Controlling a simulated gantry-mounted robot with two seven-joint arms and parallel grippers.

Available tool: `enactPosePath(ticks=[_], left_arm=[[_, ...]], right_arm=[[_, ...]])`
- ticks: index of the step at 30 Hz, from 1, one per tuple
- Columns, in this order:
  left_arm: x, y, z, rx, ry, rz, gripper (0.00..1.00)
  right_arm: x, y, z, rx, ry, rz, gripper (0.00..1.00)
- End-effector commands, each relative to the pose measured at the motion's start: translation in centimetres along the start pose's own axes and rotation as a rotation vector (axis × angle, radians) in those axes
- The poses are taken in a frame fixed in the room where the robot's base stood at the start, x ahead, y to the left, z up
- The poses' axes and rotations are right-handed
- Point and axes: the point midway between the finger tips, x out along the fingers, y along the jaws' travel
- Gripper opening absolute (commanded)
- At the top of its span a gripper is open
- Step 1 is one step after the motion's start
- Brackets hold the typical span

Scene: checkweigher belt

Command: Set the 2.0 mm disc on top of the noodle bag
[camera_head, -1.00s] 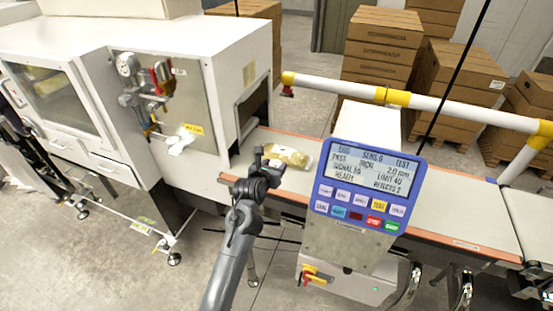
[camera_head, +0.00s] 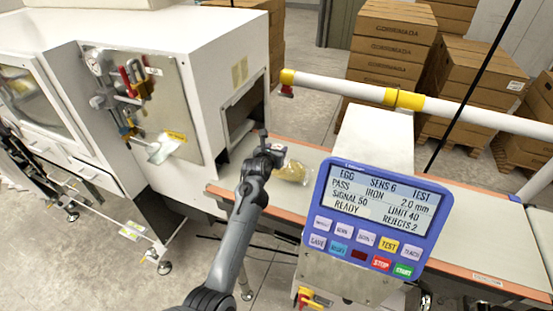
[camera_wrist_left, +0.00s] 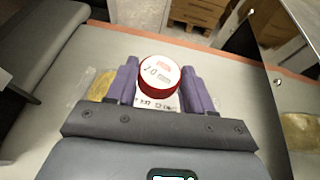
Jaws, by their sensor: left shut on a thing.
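The noodle bag (camera_head: 293,171) is a clear pack with yellow contents, lying on the belt by the tunnel opening. My left gripper (camera_head: 266,150) is at the bag's left end in the head view and hides part of it. In the left wrist view, its purple fingers (camera_wrist_left: 158,88) are shut on the 2.0 mm disc (camera_wrist_left: 158,72), red-rimmed with a white marked face. The bag (camera_wrist_left: 101,84) shows below and left of the disc, with a printed white label under it. I cannot tell whether disc and bag touch. My right gripper is not in view.
The blue control panel (camera_head: 369,215) stands right of the bag, in front of the belt (camera_head: 480,222). The white machine housing (camera_head: 225,95) rises to the left. A white and yellow rail (camera_head: 460,109) runs behind the belt. Stacked boxes (camera_head: 393,45) stand farther back.

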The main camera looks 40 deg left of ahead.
Motion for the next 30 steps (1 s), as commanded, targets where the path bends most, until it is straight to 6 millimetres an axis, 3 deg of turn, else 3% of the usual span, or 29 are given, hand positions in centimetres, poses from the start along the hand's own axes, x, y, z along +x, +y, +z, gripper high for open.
enactPosePath(ticks=[11, 24, 25, 30], left_arm=[[1.5, 0.0, -3.5, 0.001, -0.001, 0.000, 0.22], [1.7, -0.1, -4.0, -0.002, -0.002, -0.002, 0.22], [1.7, 0.0, -4.0, -0.002, -0.002, -0.001, 0.55], [1.6, 0.0, -4.0, -0.001, -0.002, -0.001, 0.77]], right_arm=[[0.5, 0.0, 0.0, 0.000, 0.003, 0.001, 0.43], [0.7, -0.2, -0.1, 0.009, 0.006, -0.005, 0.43], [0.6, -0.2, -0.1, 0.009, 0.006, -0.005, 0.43], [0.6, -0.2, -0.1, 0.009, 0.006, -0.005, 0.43]])
